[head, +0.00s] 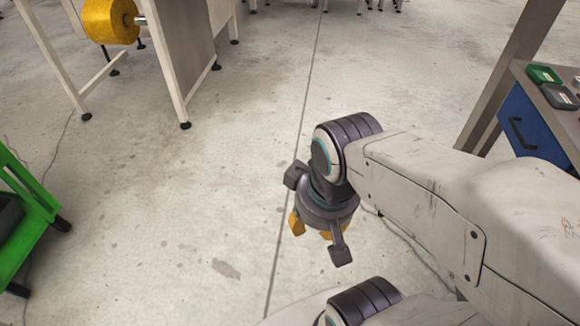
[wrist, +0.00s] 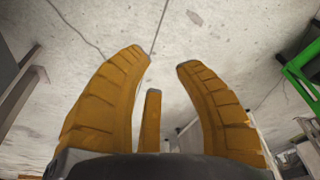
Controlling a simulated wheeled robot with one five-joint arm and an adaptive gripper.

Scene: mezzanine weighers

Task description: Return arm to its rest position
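My gripper (head: 314,232) hangs from the end of my arm in the middle of the head view, pointing down over bare floor. Its yellow fingers are partly hidden by the dark wrist housing there. In the wrist view my gripper (wrist: 165,62) shows its yellow fingers spread apart, with floor visible between them. It is open and empty, and nothing touches the fingers. My pale arm reaches in from the right edge of the head view, and its dark end joint bends downward.
A workbench with a blue drawer (head: 533,128) and small green tray (head: 543,75) stands at right. A pale-legged table (head: 178,60) with a yellow roll (head: 108,20) stands upper left. A green frame (head: 28,230) is at the left edge. The concrete floor between is clear.

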